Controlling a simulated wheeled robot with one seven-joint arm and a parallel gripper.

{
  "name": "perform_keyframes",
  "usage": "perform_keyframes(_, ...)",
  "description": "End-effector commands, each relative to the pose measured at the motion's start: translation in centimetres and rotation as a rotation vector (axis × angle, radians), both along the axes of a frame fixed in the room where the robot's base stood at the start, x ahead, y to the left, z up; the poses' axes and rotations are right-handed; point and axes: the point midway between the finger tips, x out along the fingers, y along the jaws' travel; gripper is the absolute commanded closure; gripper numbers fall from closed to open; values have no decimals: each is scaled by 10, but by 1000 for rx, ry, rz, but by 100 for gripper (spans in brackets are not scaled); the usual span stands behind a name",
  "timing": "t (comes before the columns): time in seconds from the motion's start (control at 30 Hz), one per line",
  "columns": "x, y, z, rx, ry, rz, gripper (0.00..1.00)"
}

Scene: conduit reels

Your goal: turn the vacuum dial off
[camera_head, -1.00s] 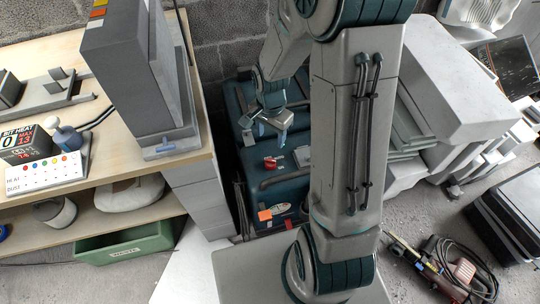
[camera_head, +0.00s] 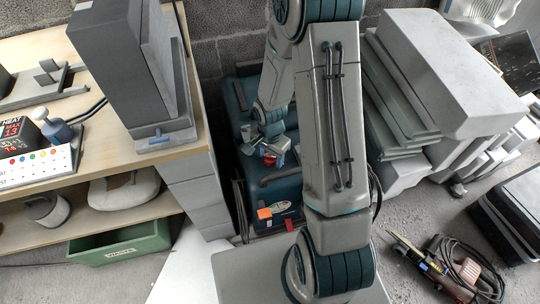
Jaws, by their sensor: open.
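The vacuum is a dark teal box-shaped machine (camera_head: 284,188) on the floor between the workbench and my arm. A small red dial (camera_head: 270,161) is on its upper face, partly covered by my gripper. My gripper (camera_head: 262,152) points down at the dial, with its fingers open and very close to it. I cannot tell whether the fingers touch the dial or stand around it. The dial's pointer and setting are too small to read.
A wooden workbench (camera_head: 195,98) with a tall grey box (camera_head: 125,70) stands left. An orange tag (camera_head: 264,213) is at the vacuum's front. Grey slabs (camera_head: 440,75) are stacked right of my arm. A corded power tool (camera_head: 450,268) lies on the floor at the right.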

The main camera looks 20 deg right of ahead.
Motion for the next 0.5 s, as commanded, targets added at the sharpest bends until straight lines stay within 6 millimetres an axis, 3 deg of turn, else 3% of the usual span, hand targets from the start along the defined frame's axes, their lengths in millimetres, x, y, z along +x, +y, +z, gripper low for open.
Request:
perform_keyframes(0.1, 0, 0, 0, 0, 0, 0, 45)
perform_keyframes(0.27, 0, 0, 0, 0, 0, 0, 87)
perform_keyframes(0.5, 0, 0, 1, 0, 0, 7, 89)
